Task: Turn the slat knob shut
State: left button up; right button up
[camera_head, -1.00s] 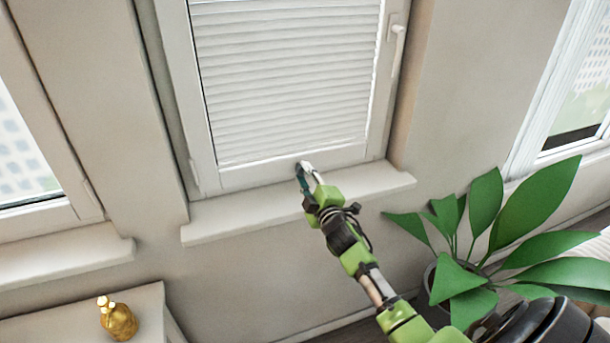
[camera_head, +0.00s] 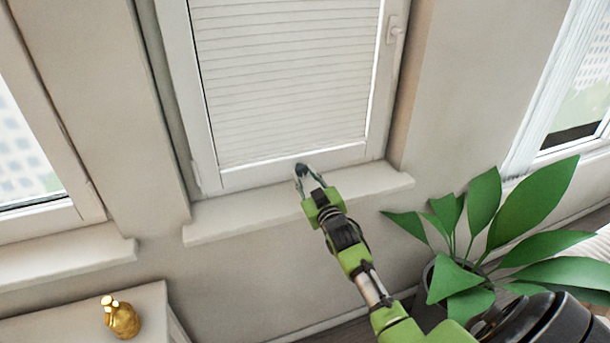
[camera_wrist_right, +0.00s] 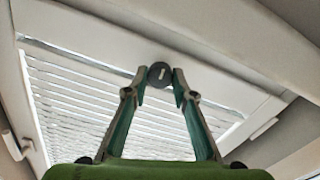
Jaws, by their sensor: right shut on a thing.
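The slat knob (camera_wrist_right: 160,75) is a small dark round knob with a light slot mark, on the lower frame of the middle window. In the right wrist view it sits between the fingertips of my right gripper (camera_wrist_right: 159,78), which is shut on it. The slatted blind (camera_head: 285,85) above looks nearly flat and closed in the head view, with thin lines between slats. My left gripper is not in view.
A window sill (camera_head: 240,220) runs below the middle window. A leafy plant (camera_head: 470,245) stands at the right, beside my right arm. A small gold ornament (camera_head: 121,318) sits on a white cabinet (camera_head: 60,325) at lower left. A window handle (camera_head: 394,30) is at upper right.

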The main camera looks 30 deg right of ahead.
jog(key=shift+m, duration=0.7)
jog(key=o, duration=1.1)
jog(key=v, duration=1.2)
jog(key=shift+f, duration=0.15)
